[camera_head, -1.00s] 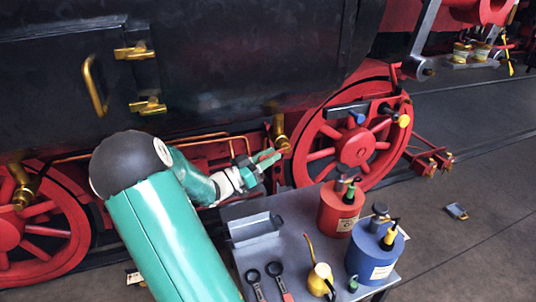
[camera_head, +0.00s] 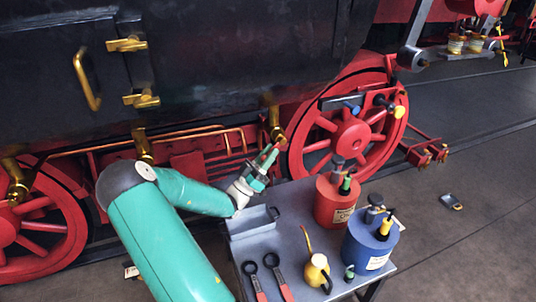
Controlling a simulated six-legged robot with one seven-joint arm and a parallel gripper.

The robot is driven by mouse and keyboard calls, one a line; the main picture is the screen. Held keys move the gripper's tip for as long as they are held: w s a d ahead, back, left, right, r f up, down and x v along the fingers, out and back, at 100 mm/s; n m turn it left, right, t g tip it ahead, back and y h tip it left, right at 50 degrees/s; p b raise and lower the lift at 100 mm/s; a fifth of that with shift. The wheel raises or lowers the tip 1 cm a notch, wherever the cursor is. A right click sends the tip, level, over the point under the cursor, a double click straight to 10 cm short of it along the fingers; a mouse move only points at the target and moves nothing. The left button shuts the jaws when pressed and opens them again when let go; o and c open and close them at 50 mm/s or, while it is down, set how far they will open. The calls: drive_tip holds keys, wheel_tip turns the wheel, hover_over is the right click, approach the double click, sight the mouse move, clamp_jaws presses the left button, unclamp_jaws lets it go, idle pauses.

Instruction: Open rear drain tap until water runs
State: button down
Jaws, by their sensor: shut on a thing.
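A brass drain tap (camera_head: 274,117) hangs under the dark locomotive side, just left of the right red wheel. A small red handle (camera_head: 281,140) shows at its lower end. My gripper (camera_head: 270,154) reaches up to this handle from below left, its green fingers shut on it. The exact contact is small and partly hidden by the fingers. I cannot see water running from the tap. Two other brass taps hang along the same side, one in the middle (camera_head: 143,146) and one at the far left (camera_head: 17,182).
A grey table stands below my gripper, with an open tray (camera_head: 252,222), a red can (camera_head: 336,199), a blue can (camera_head: 370,244), a yellow oil can (camera_head: 317,271) and two wrenches (camera_head: 263,279). Red spoked wheels flank the taps. A small device (camera_head: 451,202) lies on the floor at right.

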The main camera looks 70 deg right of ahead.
drive_tip(key=shift+f, duration=0.1)
drive_tip(key=c, duration=1.1)
unclamp_jaws()
drive_tip(key=v, duration=1.3)
drive_tip(key=shift+w+a+f, duration=0.15)
drive_tip(key=shift+a+f, duration=0.1)
